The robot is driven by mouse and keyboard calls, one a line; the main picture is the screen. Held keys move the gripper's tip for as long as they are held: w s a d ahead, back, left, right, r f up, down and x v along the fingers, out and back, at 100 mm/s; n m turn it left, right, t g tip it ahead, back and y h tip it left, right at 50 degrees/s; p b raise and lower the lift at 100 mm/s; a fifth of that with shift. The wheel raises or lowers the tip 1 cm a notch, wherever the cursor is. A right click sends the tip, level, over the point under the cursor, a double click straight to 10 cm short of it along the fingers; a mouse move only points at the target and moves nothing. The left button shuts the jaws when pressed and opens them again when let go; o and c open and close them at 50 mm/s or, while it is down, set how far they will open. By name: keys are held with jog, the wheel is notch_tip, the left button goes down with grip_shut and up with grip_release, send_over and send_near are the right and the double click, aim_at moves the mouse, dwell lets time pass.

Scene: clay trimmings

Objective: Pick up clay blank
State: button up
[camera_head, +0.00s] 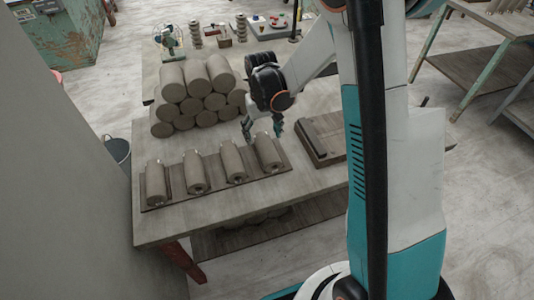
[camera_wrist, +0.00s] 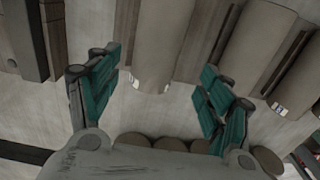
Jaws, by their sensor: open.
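Several grey-brown cylindrical clay blanks lie in a row on a dark rack (camera_head: 217,187) near the table's front edge in the head view. The rightmost blank (camera_head: 268,153) is nearest my gripper (camera_head: 262,130), which is at its far end. In the wrist view, my gripper (camera_wrist: 162,88) is open with teal fingers wide apart. The end of one clay blank (camera_wrist: 158,45) shows between the fingers, with clear gaps on both sides. A neighbouring blank (camera_wrist: 250,48) lies to the right, beyond the right finger. I cannot tell the height of the fingers over the blank.
A stack of clay cylinders (camera_head: 195,88) stands behind the row; their ends (camera_wrist: 170,144) also show low in the wrist view. A dark slab (camera_head: 325,138) lies right of the row. Small tools and a tray (camera_head: 268,27) sit at the back.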

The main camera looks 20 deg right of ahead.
aim_at(264, 139)
jog(key=shift+w+d+f+b, duration=0.15)
jog(key=shift+f+b, duration=0.55)
jog(key=shift+f, duration=0.7)
jog(key=shift+w+d+f+b, duration=0.15)
jog(key=shift+f+b, duration=0.5)
jog(key=shift+f, duration=0.7)
jog(key=shift+s, duration=0.1)
jog(key=shift+r, duration=0.1)
grip_shut()
